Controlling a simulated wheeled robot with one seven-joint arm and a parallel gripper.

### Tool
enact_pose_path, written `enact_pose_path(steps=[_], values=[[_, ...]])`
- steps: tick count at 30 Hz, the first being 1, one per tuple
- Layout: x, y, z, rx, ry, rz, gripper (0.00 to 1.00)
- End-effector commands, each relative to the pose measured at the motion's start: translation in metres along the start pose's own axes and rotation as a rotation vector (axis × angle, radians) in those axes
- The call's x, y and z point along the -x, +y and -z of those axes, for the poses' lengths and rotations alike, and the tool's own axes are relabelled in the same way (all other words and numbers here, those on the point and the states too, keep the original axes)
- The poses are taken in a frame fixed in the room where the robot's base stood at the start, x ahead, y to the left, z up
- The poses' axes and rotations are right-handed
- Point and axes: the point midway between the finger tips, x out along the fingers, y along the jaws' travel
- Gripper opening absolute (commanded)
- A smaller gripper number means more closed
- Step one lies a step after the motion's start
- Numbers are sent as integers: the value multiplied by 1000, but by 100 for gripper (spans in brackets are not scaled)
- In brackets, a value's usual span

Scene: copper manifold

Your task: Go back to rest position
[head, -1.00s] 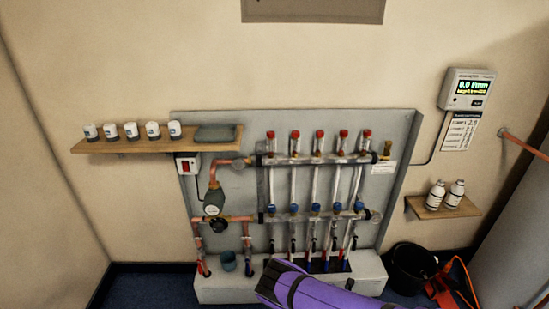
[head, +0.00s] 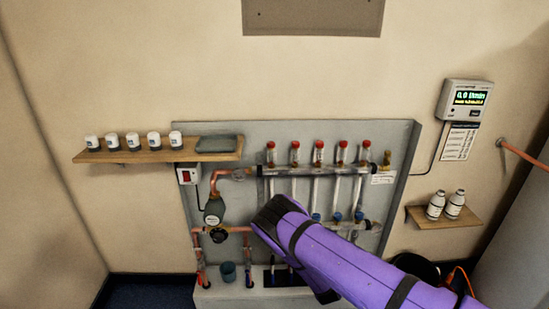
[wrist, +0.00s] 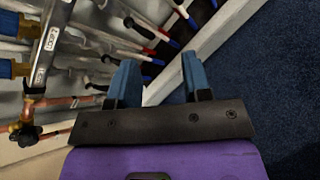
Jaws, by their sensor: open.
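My gripper shows in the wrist view (wrist: 160,80) with its two blue fingers apart and nothing between them. It hangs over the white base edge and the dark blue floor. In the head view my purple arm reaches in from the lower right, its dark end in front of the lower middle of the copper manifold (head: 285,172). The fingers are hidden there. The arm covers part of the lower rail and the pipes below it. The red-capped upper valves (head: 319,147) stay in view.
A wooden shelf (head: 155,155) with several small jars is at the left. A small shelf (head: 445,217) with two white bottles and a wall meter (head: 465,98) are at the right. A black bucket (head: 415,266) is partly hidden by my arm.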

Motion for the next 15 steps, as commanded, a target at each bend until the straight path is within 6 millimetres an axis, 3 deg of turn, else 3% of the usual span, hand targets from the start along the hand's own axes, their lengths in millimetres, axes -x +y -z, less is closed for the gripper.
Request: enact_pose_path(steps=[1,6,15], values=[[3,15,-13,-64,11,15,45],[17,51,-51,-278,57,75,45],[54,108,-124,-636,138,171,45]])
